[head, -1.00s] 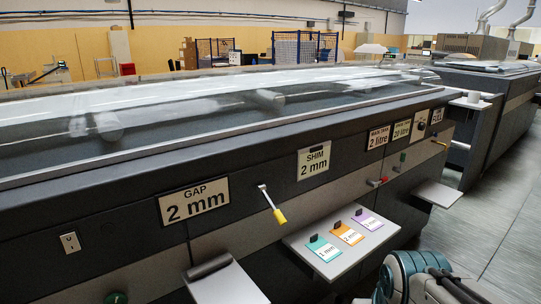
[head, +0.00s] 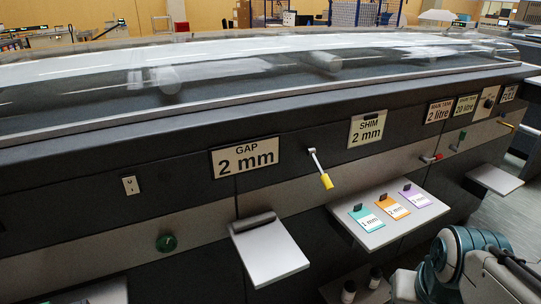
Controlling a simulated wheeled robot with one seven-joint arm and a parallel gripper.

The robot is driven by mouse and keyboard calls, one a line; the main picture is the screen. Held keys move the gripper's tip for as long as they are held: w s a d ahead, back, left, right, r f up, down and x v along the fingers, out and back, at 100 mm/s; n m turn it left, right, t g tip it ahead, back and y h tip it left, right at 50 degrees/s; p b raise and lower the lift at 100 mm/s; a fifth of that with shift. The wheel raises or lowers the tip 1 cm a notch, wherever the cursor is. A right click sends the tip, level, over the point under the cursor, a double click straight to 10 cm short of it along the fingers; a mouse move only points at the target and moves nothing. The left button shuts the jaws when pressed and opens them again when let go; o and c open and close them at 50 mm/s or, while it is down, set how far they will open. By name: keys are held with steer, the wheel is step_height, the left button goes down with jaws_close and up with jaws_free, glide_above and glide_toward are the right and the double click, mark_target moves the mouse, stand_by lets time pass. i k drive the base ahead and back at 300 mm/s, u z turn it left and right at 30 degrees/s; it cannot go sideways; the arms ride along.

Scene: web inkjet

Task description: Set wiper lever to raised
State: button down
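A lever with a pale metal arm and a yellow grip (head: 326,181) is mounted on the front of the long dark machine, between the GAP and SHIM plates. It slants downward to the right, with the yellow grip at its lower end. No label naming it as the wiper lever can be read. My arm shows at the bottom right, well apart from the yellow-gripped lever. My gripper is out of view.
A shelf (head: 371,236) with several coloured shim cards juts out below and right of the lever. Another grey shelf (head: 272,257) juts out to the left. A green round knob (head: 166,243) is farther left. Two dark bottles stand low down. Open floor shows at the right.

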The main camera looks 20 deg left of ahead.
mark_target(327, 183)
steer(key=z, duration=0.3)
steer(key=k, duration=0.7)
steer(key=u, duration=0.95)
steer(key=i, duration=0.5)
steer(key=u, duration=0.05)
